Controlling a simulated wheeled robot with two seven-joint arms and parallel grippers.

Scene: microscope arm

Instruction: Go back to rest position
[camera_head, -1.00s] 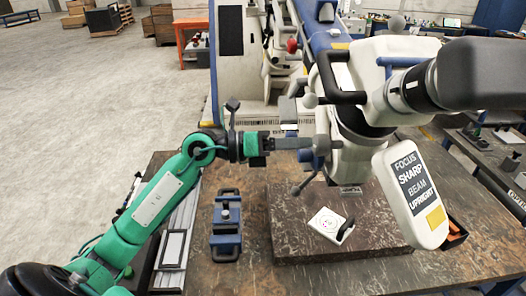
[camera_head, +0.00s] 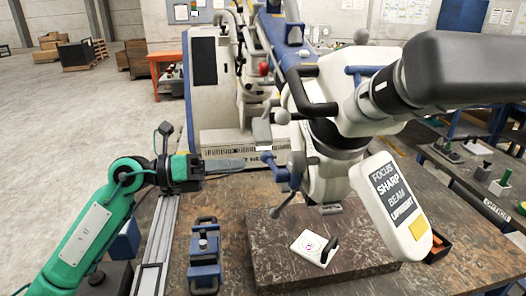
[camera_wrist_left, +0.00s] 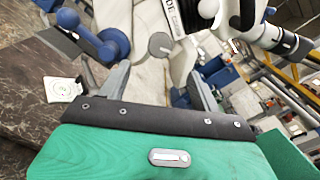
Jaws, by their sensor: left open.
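My left gripper (camera_head: 238,165) reaches in from the left on its green arm, with its fingers level above the bench. In the left wrist view its two fingers (camera_wrist_left: 160,78) are spread apart with nothing between them. The large white microscope (camera_head: 335,155) stands at the centre right. Its blue side handle (camera_head: 285,178) is just right of my fingertips, with a small gap in the picture. Blue knobs (camera_wrist_left: 92,38) also show at the upper left of the left wrist view. My right gripper is in neither view.
A stone slab (camera_head: 290,262) on the brown bench carries a small white card (camera_head: 313,247) with a black piece. A blue clamp-like fixture (camera_head: 204,255) and a metal rail (camera_head: 160,240) lie to the left. Open floor (camera_head: 60,130) extends beyond the bench's left side.

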